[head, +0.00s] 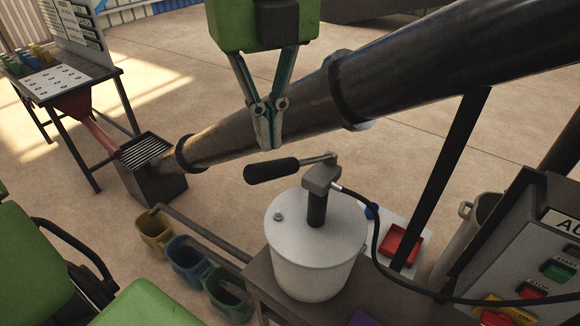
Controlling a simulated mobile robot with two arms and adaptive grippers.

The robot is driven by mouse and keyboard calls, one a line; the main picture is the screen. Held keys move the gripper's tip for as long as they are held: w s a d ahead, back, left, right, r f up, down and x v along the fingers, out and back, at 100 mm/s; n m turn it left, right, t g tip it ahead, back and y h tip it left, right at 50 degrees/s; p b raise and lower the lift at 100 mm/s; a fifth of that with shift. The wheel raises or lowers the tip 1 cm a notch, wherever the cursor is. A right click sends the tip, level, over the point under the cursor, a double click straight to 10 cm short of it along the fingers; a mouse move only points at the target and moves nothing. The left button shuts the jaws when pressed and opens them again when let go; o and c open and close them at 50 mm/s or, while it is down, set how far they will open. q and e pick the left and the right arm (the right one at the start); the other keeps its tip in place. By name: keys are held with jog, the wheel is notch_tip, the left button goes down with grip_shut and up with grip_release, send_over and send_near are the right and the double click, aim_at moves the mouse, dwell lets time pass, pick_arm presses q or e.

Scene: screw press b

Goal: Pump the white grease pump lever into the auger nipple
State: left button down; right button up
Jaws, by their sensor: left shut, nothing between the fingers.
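The white grease pump (318,245) is a lidded bucket with a grey pump head on top. Its lever has a black grip (272,170) that points left and lies close to level. My left gripper (269,147) hangs down from the top, its fingers together and empty. In the picture its tips are just above the black grip, seemingly apart from it; the depth gap is hard to judge. The dark auger tube (300,105) slants behind the fingers. I cannot make out the auger nipple. My right gripper is not in view.
A black hose (376,240) runs from the pump head to the right, in front of the control panel (535,245). A red tray (401,246) is right of the pump. Several coloured buckets (188,258) stand lower left. A grated hopper (150,165) is at the auger's low end.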

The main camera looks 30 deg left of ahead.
pick_arm(q)
notch_tip(320, 180, up, 6)
jog(key=p, duration=0.4)
jog(key=shift+r+p, duration=0.2)
jog(key=shift+p, duration=0.2)
